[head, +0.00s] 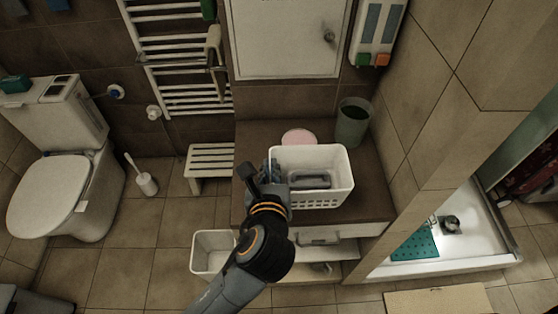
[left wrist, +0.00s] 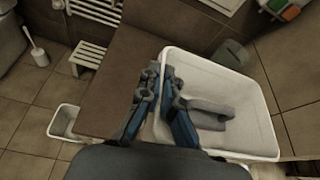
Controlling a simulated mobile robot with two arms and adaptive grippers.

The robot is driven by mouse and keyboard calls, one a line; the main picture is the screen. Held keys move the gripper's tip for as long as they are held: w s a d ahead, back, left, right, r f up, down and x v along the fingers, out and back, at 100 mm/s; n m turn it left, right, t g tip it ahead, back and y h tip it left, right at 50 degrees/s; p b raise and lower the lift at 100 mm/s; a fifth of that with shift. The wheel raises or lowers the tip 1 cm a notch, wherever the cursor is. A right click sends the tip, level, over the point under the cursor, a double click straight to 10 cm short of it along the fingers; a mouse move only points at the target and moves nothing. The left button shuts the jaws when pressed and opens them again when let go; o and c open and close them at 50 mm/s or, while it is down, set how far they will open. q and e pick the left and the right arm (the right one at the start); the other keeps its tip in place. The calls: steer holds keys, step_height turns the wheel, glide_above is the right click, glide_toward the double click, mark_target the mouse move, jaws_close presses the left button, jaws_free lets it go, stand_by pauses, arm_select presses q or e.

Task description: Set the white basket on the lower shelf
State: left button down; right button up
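The white basket (head: 337,197), with slotted sides, is at the brown counter top (head: 262,133); I cannot tell whether its base touches it. A grey handled object (head: 304,181) lies inside. My left gripper (head: 271,166) is at the basket's left rim. In the left wrist view the basket (left wrist: 247,116) fills the right side, and the blue-grey fingers of my left gripper (left wrist: 160,78) are close together, one on each side of its left wall, apparently shut on it. The lower shelf (head: 318,271) shows below the drawer, partly hidden by my left arm. My right gripper is not in view.
A grey-green cup (head: 352,122) and a pink round item (head: 298,137) stand behind the basket. A white bin (head: 209,252) stands on the floor left of the shelf. A white stool (head: 209,161) and toilet brush (head: 146,183) are further left.

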mark_target(270, 157)
arm_select(q)
steer(key=x, duration=0.5)
steer(key=shift+a+r, duration=0.1)
steer(key=shift+a, duration=0.05)
steer(key=shift+w+f+p, duration=0.15)
steer(key=shift+w+f, duration=0.65)
steer(key=shift+f, duration=0.75)
steer(key=shift+w+f+p, duration=0.1)
steer(key=shift+w+f, duration=0.7)
steer(key=shift+f, duration=0.7)
steer(key=shift+w+f+p, duration=0.15)
steer(key=shift+w+f, duration=0.65)
steer(key=shift+f, duration=0.75)
steer(key=shift+f, duration=0.15)
steer(key=c, duration=1.5)
jaws_free()
